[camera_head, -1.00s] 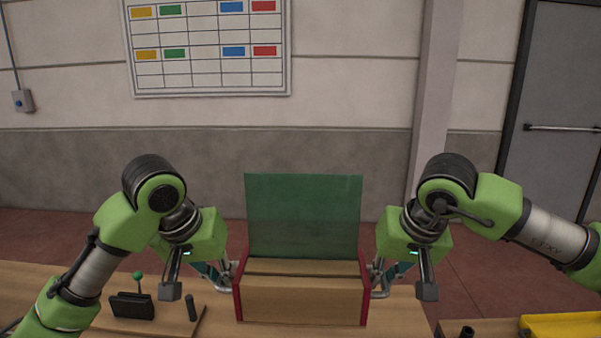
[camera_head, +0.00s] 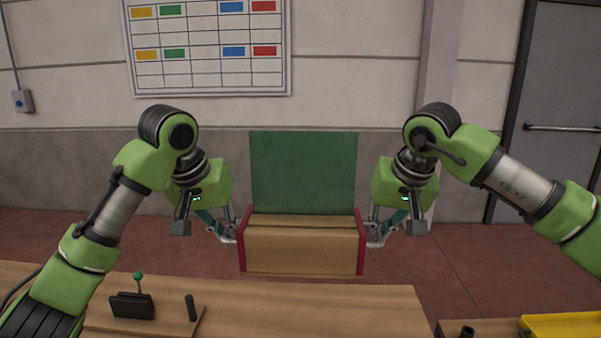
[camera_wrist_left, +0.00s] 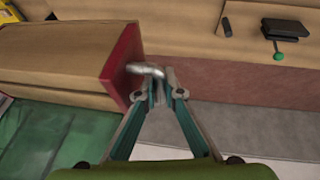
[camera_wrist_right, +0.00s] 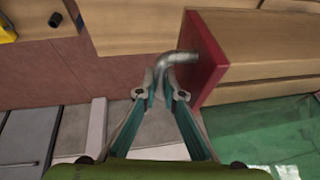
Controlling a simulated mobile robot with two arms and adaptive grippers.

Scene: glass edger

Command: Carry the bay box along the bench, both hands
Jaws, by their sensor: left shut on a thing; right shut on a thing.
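The bay box (camera_head: 300,250) is a wooden box with red end panels. A green translucent glass pane (camera_head: 303,172) stands upright in it. The box is held level, raised above the far edge of the bench (camera_head: 330,305). My left gripper (camera_head: 233,236) is shut on the metal handle (camera_wrist_left: 146,70) at the box's left end. My right gripper (camera_head: 372,238) is shut on the metal handle (camera_wrist_right: 178,58) at its right end. Both grips show close up in the wrist views. The inside of the box is mostly hidden.
A board on the bench at left carries a black holder (camera_head: 132,306), a green-knobbed lever (camera_head: 138,279) and a dark peg (camera_head: 191,307). A yellow tray (camera_head: 565,326) lies at the right front.

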